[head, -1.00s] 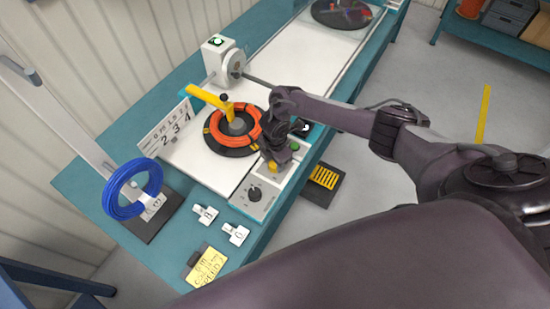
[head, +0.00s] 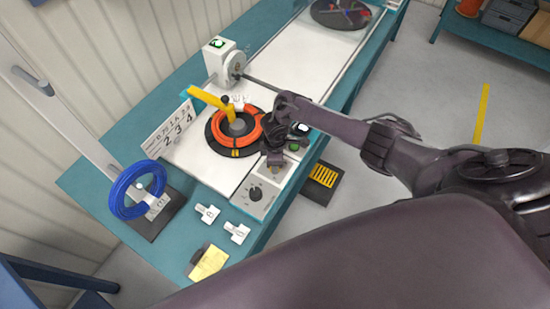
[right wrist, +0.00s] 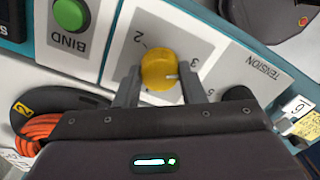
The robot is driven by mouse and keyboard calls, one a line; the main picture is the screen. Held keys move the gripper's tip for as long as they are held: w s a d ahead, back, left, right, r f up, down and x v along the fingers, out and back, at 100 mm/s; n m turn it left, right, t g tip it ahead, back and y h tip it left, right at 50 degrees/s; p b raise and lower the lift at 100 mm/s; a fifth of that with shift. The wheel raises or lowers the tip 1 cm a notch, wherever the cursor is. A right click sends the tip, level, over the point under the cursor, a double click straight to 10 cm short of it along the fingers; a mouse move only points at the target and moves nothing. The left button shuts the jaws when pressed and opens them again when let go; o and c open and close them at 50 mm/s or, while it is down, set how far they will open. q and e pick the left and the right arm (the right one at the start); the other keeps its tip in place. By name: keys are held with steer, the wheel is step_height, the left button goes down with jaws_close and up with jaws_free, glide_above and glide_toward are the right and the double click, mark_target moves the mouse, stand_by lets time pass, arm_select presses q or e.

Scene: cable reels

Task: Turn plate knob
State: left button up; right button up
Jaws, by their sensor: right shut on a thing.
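My right gripper (right wrist: 160,82) is shut on the knob, one finger on each side. In the head view, my right gripper (head: 274,156) is over the control panel, just right of the round plate (head: 216,146) with the orange cable coil (head: 249,134), and mostly hides the knob. My left gripper is not in view.
A green BIND button (right wrist: 70,14) and a black TENSION knob (right wrist: 237,95) flank the yellow knob. A blue cable coil (head: 118,198) hangs on a stand at the left. White tags (head: 206,214) and a yellow note (head: 208,263) lie on the teal bench (head: 90,190).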

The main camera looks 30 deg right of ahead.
steer(key=shift+w, duration=0.1)
stand_by(0.4)
steer(key=o, duration=1)
steer(key=shift+r, duration=0.1)
steer(key=shift+r, duration=0.3)
step_height(320, 180, up, 7)
steer(key=shift+r+b, duration=0.1)
steer(key=shift+b, duration=0.2)
